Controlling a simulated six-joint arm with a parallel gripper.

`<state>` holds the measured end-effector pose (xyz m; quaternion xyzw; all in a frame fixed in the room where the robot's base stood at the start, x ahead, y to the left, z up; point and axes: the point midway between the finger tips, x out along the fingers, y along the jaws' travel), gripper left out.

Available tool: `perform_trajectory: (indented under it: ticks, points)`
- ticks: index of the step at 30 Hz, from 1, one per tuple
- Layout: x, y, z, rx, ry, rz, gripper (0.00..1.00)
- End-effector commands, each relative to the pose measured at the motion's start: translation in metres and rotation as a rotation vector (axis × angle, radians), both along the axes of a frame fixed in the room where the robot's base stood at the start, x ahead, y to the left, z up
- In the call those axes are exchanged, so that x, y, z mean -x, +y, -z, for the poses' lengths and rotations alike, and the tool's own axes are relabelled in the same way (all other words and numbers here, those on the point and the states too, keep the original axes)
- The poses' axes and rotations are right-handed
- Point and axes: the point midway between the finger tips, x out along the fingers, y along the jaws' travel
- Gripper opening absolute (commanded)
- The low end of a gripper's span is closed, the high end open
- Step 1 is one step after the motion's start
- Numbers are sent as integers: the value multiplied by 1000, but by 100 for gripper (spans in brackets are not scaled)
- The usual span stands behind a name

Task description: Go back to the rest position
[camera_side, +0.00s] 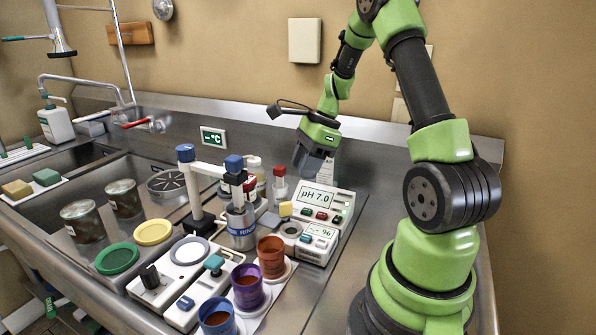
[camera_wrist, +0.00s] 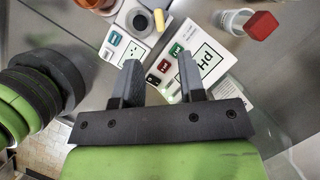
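My gripper (camera_side: 308,160) hangs above the back of the steel counter, just behind the pH meter (camera_side: 315,222), which reads 7.0. In the wrist view my gripper (camera_wrist: 158,72) has its two grey fingers spread apart, with nothing between them. The pH meter (camera_wrist: 207,65) lies beyond the fingertips in that view, its display upside down. My arm bends up and over from its green base at the right of the side view.
Blue (camera_side: 217,318), purple (camera_side: 247,287) and brown (camera_side: 271,257) cups stand at the front. A blue-capped probe stand (camera_side: 197,190) and a red-capped bottle (camera_side: 280,187) stand left of my gripper. Buckets (camera_side: 83,221) sit in the sink area. The wall is close behind.

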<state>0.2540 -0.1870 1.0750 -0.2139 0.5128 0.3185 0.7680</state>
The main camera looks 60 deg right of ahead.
Motion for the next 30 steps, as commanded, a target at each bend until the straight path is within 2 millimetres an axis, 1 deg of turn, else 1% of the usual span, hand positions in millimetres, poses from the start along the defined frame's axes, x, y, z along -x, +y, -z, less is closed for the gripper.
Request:
perform_trajectory:
  ticks: [2,5,8,9,10,12,14,15,17,18,21,24,27,30]
  points:
    - [-2,6,-8,20,-13,-40,37]
    - [-7,25,-31,88,-56,-175,37]
    - [-8,57,-65,194,-127,-394,37]
    - [-7,73,-78,241,-160,-493,37]
    - [-4,84,-88,278,-184,-569,37]
    - [4,110,-108,362,-244,-744,37]
    - [14,130,-123,435,-295,-890,37]
    - [22,143,-131,484,-331,-983,37]
    - [36,161,-142,558,-386,-1124,37]
    - [46,172,-148,609,-422,-1216,37]
    - [70,192,-158,726,-509,-1415,37]
    - [90,205,-162,824,-581,-1572,37]
    - [103,212,-163,893,-630,-1673,37]
    - [110,214,-162,930,-655,-1725,37]
